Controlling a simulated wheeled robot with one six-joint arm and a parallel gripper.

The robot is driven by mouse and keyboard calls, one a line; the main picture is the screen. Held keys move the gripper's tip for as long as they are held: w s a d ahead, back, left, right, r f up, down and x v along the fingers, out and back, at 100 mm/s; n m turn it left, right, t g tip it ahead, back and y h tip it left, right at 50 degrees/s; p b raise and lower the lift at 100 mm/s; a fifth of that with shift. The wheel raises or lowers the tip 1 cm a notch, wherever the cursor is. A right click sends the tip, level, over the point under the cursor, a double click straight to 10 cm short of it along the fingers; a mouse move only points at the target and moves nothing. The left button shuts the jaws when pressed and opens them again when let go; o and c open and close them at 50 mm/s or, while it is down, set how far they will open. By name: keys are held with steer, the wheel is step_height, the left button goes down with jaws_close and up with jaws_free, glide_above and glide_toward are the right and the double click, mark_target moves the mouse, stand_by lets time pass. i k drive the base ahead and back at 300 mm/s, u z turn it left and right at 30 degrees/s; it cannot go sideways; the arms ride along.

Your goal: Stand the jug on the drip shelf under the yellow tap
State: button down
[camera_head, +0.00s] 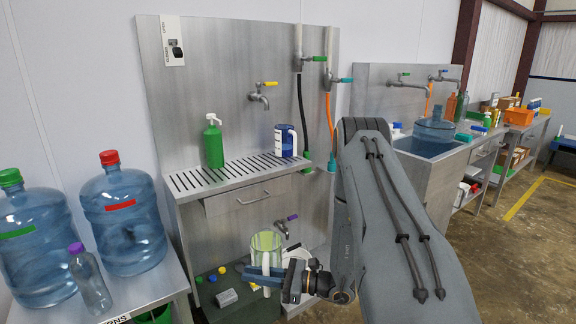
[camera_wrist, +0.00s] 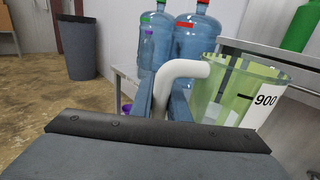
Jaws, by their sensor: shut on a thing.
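The jug (camera_head: 265,243) is clear with a green tint and has a white handle. It is below and in front of the drip shelf (camera_head: 190,184). My gripper (camera_head: 262,277) is shut on its handle. In the wrist view the white handle passes between the blue fingers, and the jug (camera_wrist: 240,88), marked 900, looks about upright at the right. The yellow tap (camera_head: 264,96) is on the steel back panel above the slatted shelf. The jug's base is hidden in both views.
A green pump bottle (camera_head: 213,145) stands on the shelf's left part, and a white-and-blue jug (camera_head: 285,141) on its right part. The shelf between them is clear. A purple-handled tap (camera_head: 283,226) sits below the shelf. Large water bottles (camera_head: 122,215) stand at left.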

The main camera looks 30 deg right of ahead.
mark_target(268, 163)
steer(key=z, duration=0.95)
steer(key=i, duration=0.95)
steer(key=u, duration=0.2)
